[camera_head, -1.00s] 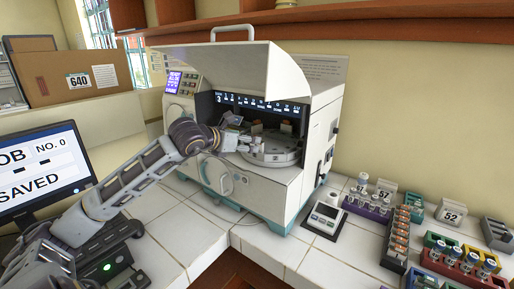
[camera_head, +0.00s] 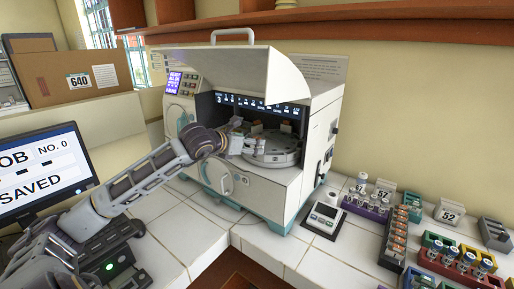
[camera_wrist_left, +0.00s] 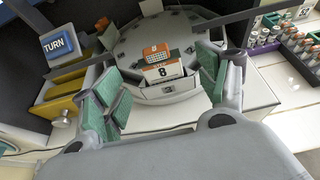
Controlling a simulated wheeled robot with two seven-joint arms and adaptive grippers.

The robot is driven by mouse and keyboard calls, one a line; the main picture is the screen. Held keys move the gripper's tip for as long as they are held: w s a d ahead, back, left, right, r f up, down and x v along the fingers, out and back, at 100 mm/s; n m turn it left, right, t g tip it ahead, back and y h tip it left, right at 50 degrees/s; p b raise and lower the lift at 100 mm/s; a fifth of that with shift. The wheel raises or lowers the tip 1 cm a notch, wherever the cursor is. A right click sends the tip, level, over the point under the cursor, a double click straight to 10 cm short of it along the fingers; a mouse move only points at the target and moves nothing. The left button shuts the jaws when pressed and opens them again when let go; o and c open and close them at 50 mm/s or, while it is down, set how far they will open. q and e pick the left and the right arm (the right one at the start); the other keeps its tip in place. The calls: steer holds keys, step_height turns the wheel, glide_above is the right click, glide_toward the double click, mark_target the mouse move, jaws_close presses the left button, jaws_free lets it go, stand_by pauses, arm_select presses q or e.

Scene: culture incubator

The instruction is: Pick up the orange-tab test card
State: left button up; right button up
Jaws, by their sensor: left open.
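The orange-tab test card (camera_wrist_left: 157,50) stands on the round grey turntable (camera_wrist_left: 124,52) inside the open machine. The card is just beyond the fingertips. In the head view the gripper (camera_head: 243,141) is inside the machine opening, at the left of the turntable (camera_head: 272,153). My right gripper is out of view.
The machine's raised white lid (camera_head: 215,70) hangs above the arm. A blue TURN button (camera_wrist_left: 61,43) and yellow blocks (camera_wrist_left: 57,107) lie left of the gripper. Racks of vials (camera_head: 462,262) and a small scale (camera_head: 324,218) stand on the counter at the right.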

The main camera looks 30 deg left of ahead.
arm_select(q)
steer(key=shift+p+x, duration=0.35)
steer(key=shift+x, duration=0.4)
steer(key=shift+w+f, duration=0.1)
steer(key=shift+w, duration=0.4)
steer(key=shift+f, duration=0.15)
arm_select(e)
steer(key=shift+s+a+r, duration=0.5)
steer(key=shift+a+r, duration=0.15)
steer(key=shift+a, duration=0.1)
arm_select(q)
steer(key=c, duration=0.9)
